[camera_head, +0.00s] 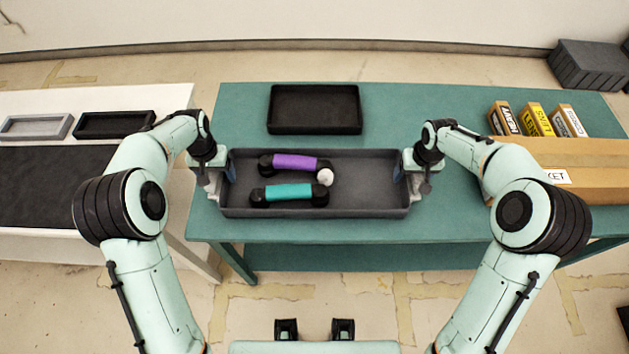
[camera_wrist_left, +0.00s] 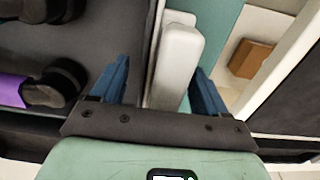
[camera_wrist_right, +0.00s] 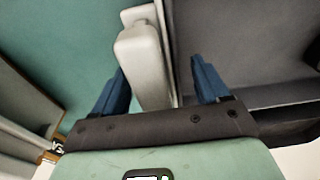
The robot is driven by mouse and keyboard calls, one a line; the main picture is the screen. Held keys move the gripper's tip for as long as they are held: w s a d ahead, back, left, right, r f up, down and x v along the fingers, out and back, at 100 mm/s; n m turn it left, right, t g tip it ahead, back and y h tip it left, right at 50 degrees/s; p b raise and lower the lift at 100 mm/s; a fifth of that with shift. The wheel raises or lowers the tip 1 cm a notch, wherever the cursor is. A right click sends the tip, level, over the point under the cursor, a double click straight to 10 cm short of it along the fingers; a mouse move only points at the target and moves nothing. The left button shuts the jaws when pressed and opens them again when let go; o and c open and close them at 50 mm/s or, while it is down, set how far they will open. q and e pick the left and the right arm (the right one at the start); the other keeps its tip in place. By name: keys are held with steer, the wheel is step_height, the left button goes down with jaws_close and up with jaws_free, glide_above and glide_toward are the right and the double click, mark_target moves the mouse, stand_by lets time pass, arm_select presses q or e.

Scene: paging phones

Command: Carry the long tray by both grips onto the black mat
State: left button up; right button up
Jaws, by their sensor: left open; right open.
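The long dark grey tray (camera_head: 345,211) lies on the teal table and holds a purple handset (camera_head: 295,160), a teal handset (camera_head: 288,192) and a small white round thing (camera_head: 325,177). My left gripper (camera_head: 214,178) is open at the tray's left end; in the left wrist view its blue fingers lie either side of the pale grip (camera_wrist_left: 178,65). My right gripper (camera_head: 412,178) is open at the right end; in the right wrist view its fingers lie either side of the other pale grip (camera_wrist_right: 142,65). Contact cannot be told. The black mat (camera_head: 40,185) lies on the white table at left.
An empty black tray (camera_head: 314,108) stands behind the long tray. A grey tray (camera_head: 36,127) and a black tray (camera_head: 112,124) lie behind the mat. Cardboard boxes (camera_head: 575,160) stand at right. A gap separates the two tables. The mat is clear.

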arm_select(q)
steer(key=shift+c, duration=0.3)
arm_select(e)
steer(key=shift+c, duration=0.3)
arm_select(q)
jaws_close()
arm_select(e)
jaws_close()
arm_select(q)
steer(key=shift+r, duration=0.1)
arm_select(e)
steer(key=shift+r, duration=0.1)
